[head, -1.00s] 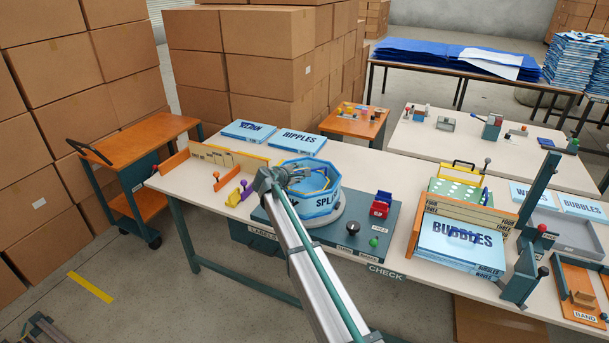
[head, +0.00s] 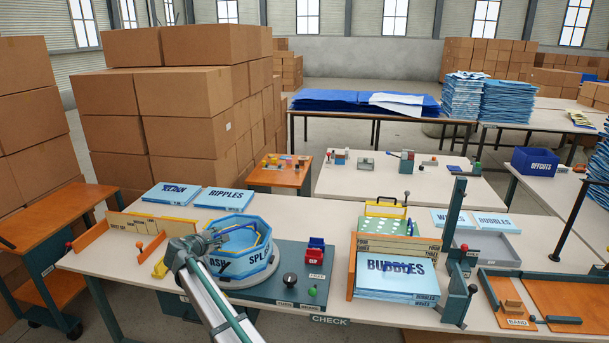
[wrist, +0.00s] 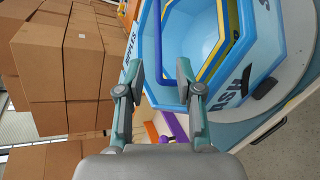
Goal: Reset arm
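My gripper (wrist: 160,75) is open in the wrist view, its two fingers apart with nothing between them. The pool sits on a grey round base on the teal board (head: 318,258). In the wrist view the pool (wrist: 208,40) lies just beyond the fingertips, with a yellow inner ring and a purple-blue bar over it. I cannot tell whether a finger touches the pool wall.
A bench (head: 110,262) carries folded "RIPPLES" (head: 225,198) and "BUBBLES" (head: 395,277) packs, a teal upright post (head: 455,222) and a black knob (head: 290,280). An orange cart (head: 45,235) and stacked cartons (head: 185,105) stand left and behind. The space above the bench is mostly open.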

